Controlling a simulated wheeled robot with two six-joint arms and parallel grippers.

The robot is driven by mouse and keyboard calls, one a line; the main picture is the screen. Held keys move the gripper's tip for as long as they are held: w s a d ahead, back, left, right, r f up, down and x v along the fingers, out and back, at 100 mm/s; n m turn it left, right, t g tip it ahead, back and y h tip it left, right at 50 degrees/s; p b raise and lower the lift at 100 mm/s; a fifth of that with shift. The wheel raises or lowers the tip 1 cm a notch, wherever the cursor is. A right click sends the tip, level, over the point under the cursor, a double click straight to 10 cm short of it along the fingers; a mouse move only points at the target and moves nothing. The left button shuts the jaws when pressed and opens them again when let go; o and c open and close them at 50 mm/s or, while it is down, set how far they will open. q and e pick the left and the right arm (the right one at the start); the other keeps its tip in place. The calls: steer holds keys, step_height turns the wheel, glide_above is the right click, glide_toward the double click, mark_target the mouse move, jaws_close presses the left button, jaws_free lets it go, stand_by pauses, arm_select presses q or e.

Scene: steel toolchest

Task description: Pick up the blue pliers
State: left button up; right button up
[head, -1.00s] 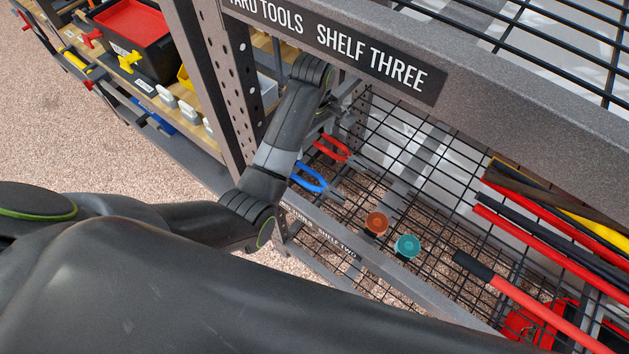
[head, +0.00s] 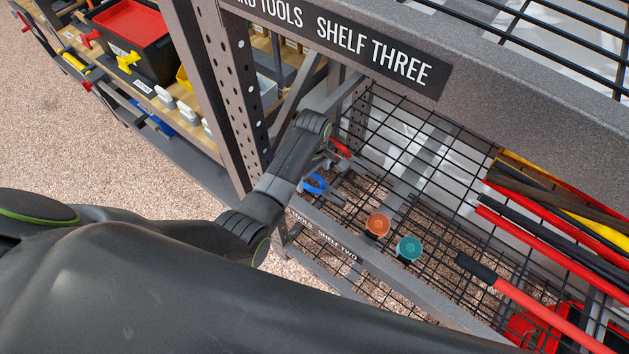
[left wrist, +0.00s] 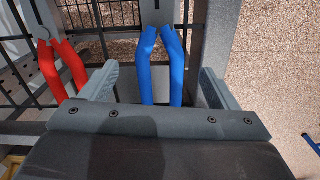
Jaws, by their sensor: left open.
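The blue pliers (head: 315,183) lie on the wire shelf near its left end, partly hidden by my left arm in the head view. In the left wrist view the blue pliers (left wrist: 158,68) show with both handles pointing toward me, between my fingers. My left gripper (left wrist: 160,80) is open, one finger on each side of the handles with a gap to each. In the head view my left gripper (head: 334,154) is mostly hidden behind its wrist, close to the pliers. My right gripper is not in view.
Red pliers (left wrist: 64,68) lie just left of my left finger, and show in the head view (head: 341,148). An orange-topped item (head: 377,225) and a teal-topped item (head: 409,249) stand further right. The label beam (head: 350,50) runs overhead; a post (head: 232,100) stands left.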

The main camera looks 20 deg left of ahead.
arm_select(q)
steer(key=shift+f, duration=1.15)
steer(key=shift+c, duration=0.4)
steer(key=c, duration=1.1)
steer(key=shift+r, duration=0.15)
steer(key=shift+c, duration=0.2)
